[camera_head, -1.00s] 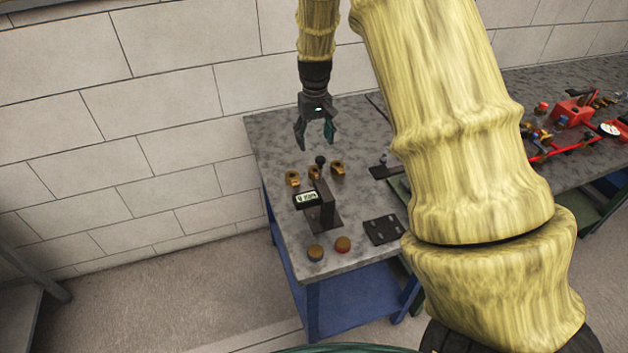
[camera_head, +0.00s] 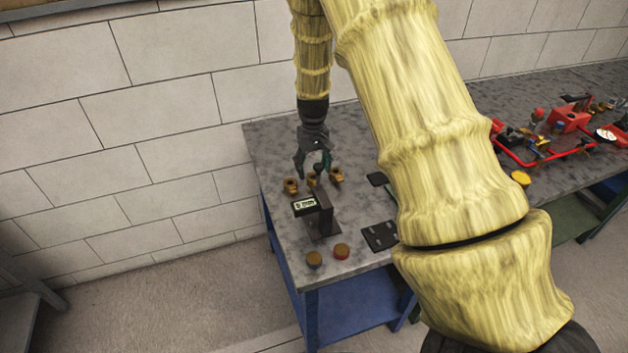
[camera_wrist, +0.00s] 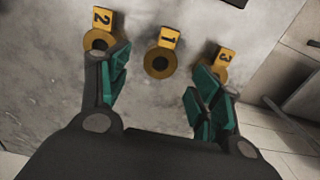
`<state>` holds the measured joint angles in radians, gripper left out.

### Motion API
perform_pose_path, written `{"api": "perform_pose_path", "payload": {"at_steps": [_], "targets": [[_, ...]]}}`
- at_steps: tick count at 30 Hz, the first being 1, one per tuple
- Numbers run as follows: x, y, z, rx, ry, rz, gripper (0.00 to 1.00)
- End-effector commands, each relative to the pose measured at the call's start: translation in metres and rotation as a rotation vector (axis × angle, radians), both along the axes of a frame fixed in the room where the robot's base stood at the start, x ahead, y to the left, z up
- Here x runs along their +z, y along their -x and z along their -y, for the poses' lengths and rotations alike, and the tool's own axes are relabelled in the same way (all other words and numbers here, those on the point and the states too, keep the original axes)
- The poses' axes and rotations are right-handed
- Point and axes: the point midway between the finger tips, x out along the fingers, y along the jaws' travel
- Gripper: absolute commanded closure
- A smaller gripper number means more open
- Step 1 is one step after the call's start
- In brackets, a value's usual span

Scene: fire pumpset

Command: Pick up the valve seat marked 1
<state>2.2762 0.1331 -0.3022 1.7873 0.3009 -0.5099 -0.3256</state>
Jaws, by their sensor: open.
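The valve seat marked 1 (camera_wrist: 159,62) is a brass ring with a yellow tag, in the wrist view between and beyond my two fingers. It lies in the middle of a row of three. The seat marked 2 (camera_wrist: 101,39) is on its left and the seat marked 3 (camera_wrist: 219,60) on its right, each partly behind a finger. My gripper (camera_wrist: 160,95) is open and empty, with green finger pads. In the head view my gripper (camera_head: 313,172) is above the row, and the middle seat (camera_head: 312,180) is partly hidden by it.
A dark gauge stand with a small display (camera_head: 318,212) stands just in front of the row. Two round caps (camera_head: 341,251) and a black plate (camera_head: 380,236) lie nearer the front. Red parts (camera_head: 540,145) are far right. A wall is behind the table (camera_head: 262,160).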

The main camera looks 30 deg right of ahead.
Motion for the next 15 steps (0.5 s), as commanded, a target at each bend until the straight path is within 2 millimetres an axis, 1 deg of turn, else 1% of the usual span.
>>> {"api": "perform_pose_path", "payload": {"at_steps": [9,15], "targets": [[-0.031,0.003,0.000,0.000,0.000,-0.001,0.36],[-0.043,0.002,0.000,-0.001,0.000,0.001,0.36]]}}
